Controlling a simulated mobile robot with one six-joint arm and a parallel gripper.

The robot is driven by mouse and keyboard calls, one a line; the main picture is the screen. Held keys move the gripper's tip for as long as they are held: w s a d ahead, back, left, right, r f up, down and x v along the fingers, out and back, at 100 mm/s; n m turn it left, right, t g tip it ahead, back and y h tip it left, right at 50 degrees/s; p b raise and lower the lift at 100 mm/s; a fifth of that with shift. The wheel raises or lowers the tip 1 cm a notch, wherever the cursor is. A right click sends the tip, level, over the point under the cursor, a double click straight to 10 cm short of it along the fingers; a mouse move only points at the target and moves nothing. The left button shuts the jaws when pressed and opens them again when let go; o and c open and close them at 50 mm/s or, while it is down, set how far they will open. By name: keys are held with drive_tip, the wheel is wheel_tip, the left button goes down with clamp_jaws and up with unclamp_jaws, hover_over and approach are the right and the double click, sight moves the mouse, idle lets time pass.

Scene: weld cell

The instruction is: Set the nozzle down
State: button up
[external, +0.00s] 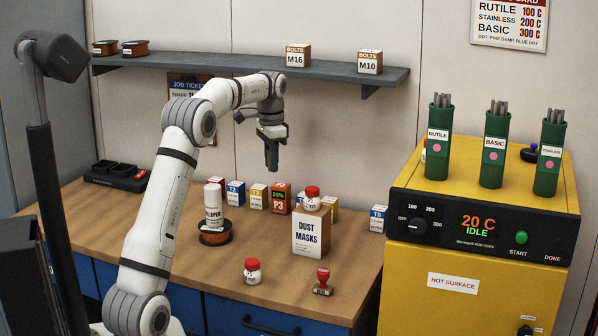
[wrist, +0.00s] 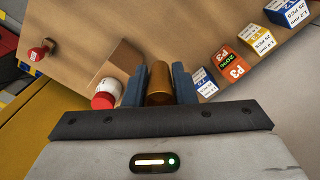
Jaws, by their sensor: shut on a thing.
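My gripper (external: 271,158) is raised above the back of the wooden workbench (external: 175,262), near the wall. In the wrist view my gripper (wrist: 158,88) is shut on a copper-coloured cylinder, the nozzle (wrist: 159,84), which sits between the two dark blue fingers. In the external view the fingers hide the nozzle. The gripper is well clear of the bench, above and left of the dust masks box (external: 311,236), which has a red-capped jar (external: 312,198) on top.
Small labelled boxes (external: 258,196) and an orange P3 box (external: 280,198) stand along the back. A spool with a can (external: 214,208), another jar (external: 253,271) and a red stamp (external: 323,281) are on the bench. The yellow oven (external: 470,262) stands right. Bare wood lies front left.

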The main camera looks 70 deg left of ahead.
sight(269, 239)
drive_tip(key=f, duration=0.7)
drive_tip(key=f+p, duration=0.1)
drive_tip(key=f, duration=0.6)
drive_tip(key=s+a+f, duration=0.1)
drive_tip(key=f, duration=0.6)
drive_tip(key=shift+f, duration=0.1)
drive_tip(key=o, duration=0.5)
drive_tip(key=shift+f, duration=0.1)
drive_tip(key=o, duration=0.5)
wheel_tip(269, 239, up, 12)
drive_tip(key=shift+r+b, duration=0.2)
drive_tip(key=shift+b, duration=0.15)
